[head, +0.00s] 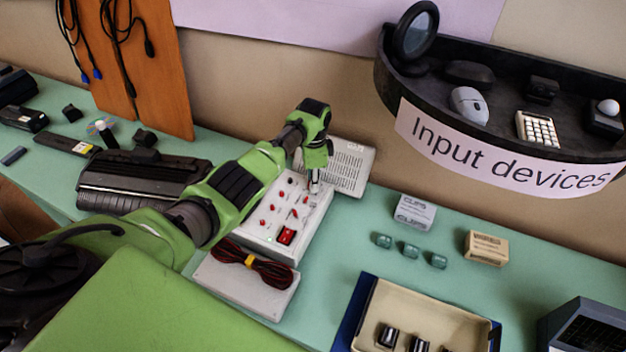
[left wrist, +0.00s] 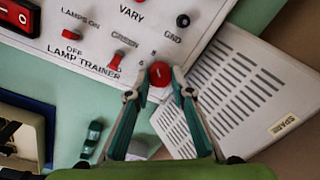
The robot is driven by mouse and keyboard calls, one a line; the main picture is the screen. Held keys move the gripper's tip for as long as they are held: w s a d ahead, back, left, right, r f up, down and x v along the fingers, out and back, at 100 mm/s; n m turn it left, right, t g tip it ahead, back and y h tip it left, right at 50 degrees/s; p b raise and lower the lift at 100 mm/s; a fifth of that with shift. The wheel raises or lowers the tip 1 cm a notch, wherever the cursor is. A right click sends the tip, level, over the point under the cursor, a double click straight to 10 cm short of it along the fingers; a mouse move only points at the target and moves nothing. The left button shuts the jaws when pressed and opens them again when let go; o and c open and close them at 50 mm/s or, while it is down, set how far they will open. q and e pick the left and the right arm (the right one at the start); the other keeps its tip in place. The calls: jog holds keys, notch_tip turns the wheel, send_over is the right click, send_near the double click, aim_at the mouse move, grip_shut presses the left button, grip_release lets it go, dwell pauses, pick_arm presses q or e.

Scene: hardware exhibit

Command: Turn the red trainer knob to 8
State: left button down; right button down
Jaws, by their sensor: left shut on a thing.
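The lamp trainer (head: 262,232) is a white box with red knobs and switches on the green table in the head view. Its panel (left wrist: 105,38) fills the upper left of the left wrist view, with printed labels. The red knob (left wrist: 161,71) is round with a short pale mark on its face; small digits stand beside it, too small to read surely. My left gripper (head: 314,188) reaches down onto the trainer's far right part. In the left wrist view its two fingers (left wrist: 160,84) are closed on opposite sides of the red knob. The head view hides the knob behind the gripper.
A grey slotted speaker box (head: 350,167) stands right behind the trainer. A white box with a coiled red-black cable (head: 252,264) is in front. Small boxes (head: 415,211) and teal blocks (head: 411,250) lie to the right, below the "Input devices" shelf (head: 500,150).

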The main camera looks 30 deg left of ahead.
pick_arm(q)
jog(key=c, duration=1.8)
grip_release()
jog(key=shift+r, duration=0.1)
jog(key=r, duration=1.1)
jog(key=shift+s+d+r, duration=0.2)
jog(key=shift+s+r, duration=0.05)
jog(key=shift+r, duration=0.1)
jog(key=shift+f, duration=0.1)
